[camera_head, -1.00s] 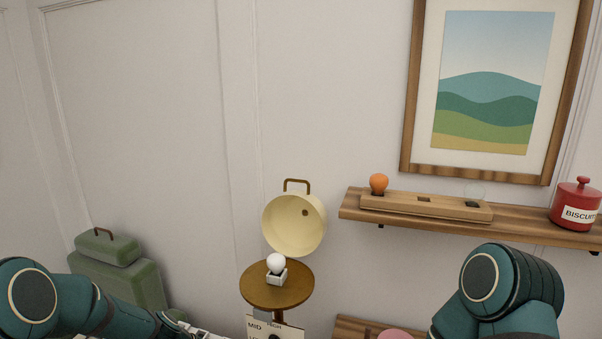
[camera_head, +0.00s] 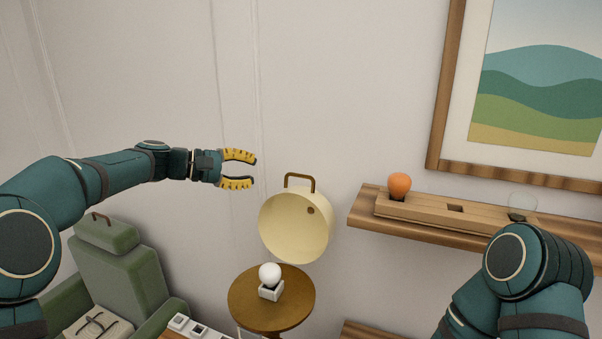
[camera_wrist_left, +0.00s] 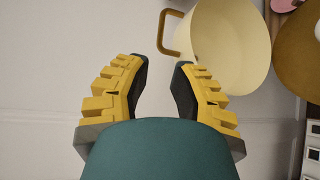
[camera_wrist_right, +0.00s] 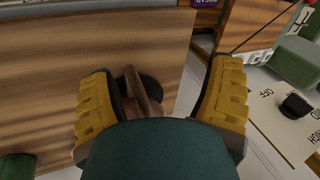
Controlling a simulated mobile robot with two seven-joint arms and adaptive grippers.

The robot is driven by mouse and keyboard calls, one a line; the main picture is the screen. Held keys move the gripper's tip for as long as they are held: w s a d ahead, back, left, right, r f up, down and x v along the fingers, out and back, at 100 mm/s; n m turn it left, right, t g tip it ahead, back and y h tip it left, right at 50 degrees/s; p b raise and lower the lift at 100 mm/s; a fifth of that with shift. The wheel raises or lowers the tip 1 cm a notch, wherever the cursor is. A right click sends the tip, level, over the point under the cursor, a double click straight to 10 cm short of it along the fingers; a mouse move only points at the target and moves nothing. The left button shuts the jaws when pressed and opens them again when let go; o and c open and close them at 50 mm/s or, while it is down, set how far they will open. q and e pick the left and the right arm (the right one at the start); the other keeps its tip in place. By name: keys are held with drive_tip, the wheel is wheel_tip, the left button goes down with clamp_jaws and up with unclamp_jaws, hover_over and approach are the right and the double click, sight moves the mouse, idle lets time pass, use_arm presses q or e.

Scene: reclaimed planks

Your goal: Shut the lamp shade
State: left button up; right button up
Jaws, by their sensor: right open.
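The cream lamp shade (camera_head: 292,232) is tipped back open against the wall, its hollow facing me, with a brown handle (camera_head: 299,177) on top. The white bulb (camera_head: 270,273) stands uncovered in its socket on the round wooden lamp table (camera_head: 245,302). My left gripper (camera_head: 255,170) is open and empty, left of the handle and a little above it. In the left wrist view the shade (camera_wrist_left: 228,45) and handle (camera_wrist_left: 172,36) lie ahead of the open fingers (camera_wrist_left: 160,62), not between them. My right gripper (camera_wrist_right: 163,75) is open in its wrist view; its fingers are outside the head view.
A wooden shelf (camera_head: 365,222) at right carries a holder with an orange bulb (camera_head: 399,185) and a clear bulb (camera_head: 522,203). A framed picture (camera_head: 436,150) hangs above. A green armchair (camera_head: 130,270) stands at lower left. The wall left of the shade is bare.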

sight(295, 175)
use_arm(q)
drive_tip(key=p+x, duration=0.1)
drive_tip(key=x, duration=1.1)
drive_tip(key=shift+d, duration=0.3)
drive_tip(key=shift+a, duration=0.1)
clamp_jaws()
